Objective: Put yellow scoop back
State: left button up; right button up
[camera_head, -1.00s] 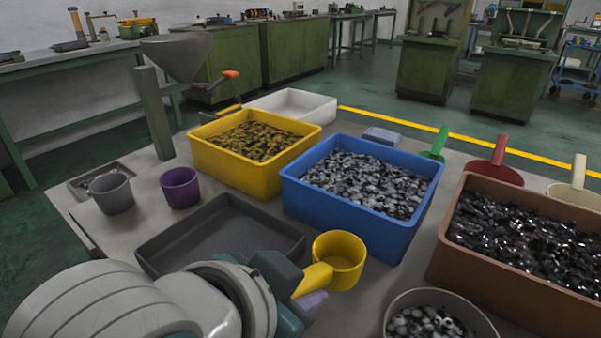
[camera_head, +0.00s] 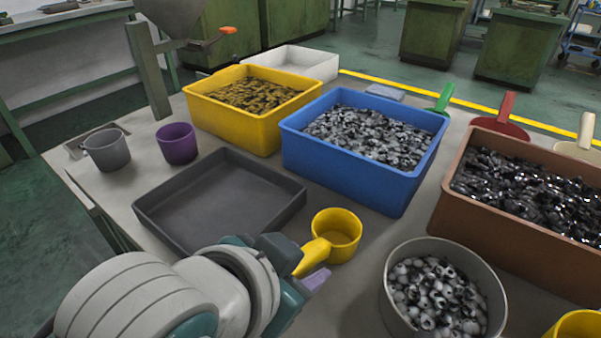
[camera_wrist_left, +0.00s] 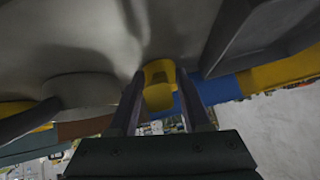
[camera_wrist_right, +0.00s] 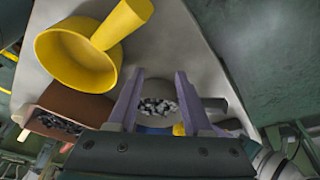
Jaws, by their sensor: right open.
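A yellow scoop (camera_head: 338,234) with a round cup shows near the middle of the head view, its cup empty. My left gripper (camera_head: 306,268) is shut on its handle; the left wrist view shows the scoop (camera_wrist_left: 158,85) between the two fingers. The scoop's cup is to the right of the dark tray. A second yellow scoop (camera_wrist_right: 78,55) lies large in the right wrist view, its handle free; a yellow rim (camera_head: 578,325) at the bottom right of the head view may be the same one. My right gripper (camera_wrist_right: 160,85) is open and empty, outside the head view.
A grey bowl of parts (camera_head: 392,285) stands right of the held scoop. Behind are the dark tray (camera_head: 220,200), blue bin (camera_head: 350,170), yellow bin (camera_head: 235,128) and brown bin (camera_head: 500,225). Grey (camera_head: 107,152) and purple (camera_head: 177,145) cups stand at left.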

pick_arm(q)
jog(key=shift+o, duration=0.5)
jog(key=shift+r, duration=0.1)
jog(key=shift+s+r, duration=0.1)
jog(key=shift+r, duration=0.15)
jog(key=p+v, duration=0.5)
jog(key=v, duration=0.7)
jog(key=s+a+n+g+y, duration=0.4)
jog(key=s+a+n, duration=0.2)
jog(key=s+a, duration=0.4)
jog(key=a, duration=0.4)
jog(key=shift+n, duration=0.4)
pick_arm(e)
notch_tip(320, 180, up, 5)
jog(key=shift+f, duration=0.1)
pick_arm(q)
jog(key=shift+f, duration=0.1)
pick_arm(e)
jog(key=shift+s, duration=0.1)
